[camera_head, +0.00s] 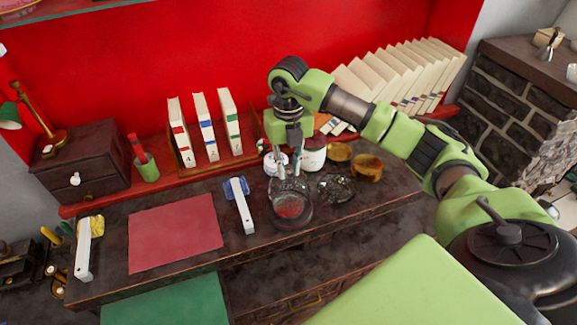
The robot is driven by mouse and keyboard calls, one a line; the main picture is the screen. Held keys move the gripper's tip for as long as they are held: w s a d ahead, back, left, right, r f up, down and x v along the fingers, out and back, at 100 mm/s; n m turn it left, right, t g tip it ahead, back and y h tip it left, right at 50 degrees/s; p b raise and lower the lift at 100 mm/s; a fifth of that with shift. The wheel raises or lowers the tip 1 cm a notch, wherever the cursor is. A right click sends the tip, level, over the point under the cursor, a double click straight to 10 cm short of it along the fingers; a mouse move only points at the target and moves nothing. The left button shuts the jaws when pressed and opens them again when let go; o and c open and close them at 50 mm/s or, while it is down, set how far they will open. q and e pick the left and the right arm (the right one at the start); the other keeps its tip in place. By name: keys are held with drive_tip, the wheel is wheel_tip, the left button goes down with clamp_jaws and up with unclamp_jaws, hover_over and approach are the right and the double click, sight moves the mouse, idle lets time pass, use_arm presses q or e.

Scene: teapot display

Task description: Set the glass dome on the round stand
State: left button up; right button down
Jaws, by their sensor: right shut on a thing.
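My right gripper (290,170) points straight down above the desk. It is shut on the top of a clear, glinting glass dome (291,188). The dome is directly below the fingers and hard to make out against the dark desk. A dark round stand (292,222) with a reddish patch in its middle shows at and below the dome. I cannot tell whether the dome's rim touches the stand. My left gripper is not in view.
A dark glassy round piece (337,187) sits close on the right. Amber round containers (367,167) and a white jar (313,155) stand behind. A white-handled tool (243,206) lies on the left. The red mat (175,232) is clear. Books (205,125) line the back.

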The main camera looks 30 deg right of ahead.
drive_tip(key=shift+f+b, duration=0.5)
drive_tip(key=shift+f, duration=0.1)
drive_tip(key=c, duration=2.2)
unclamp_jaws()
drive_tip(key=shift+o, duration=0.2)
drive_tip(key=shift+r, duration=0.15)
drive_tip(key=shift+r+p, duration=3.65)
drive_tip(key=shift+r, duration=1.75)
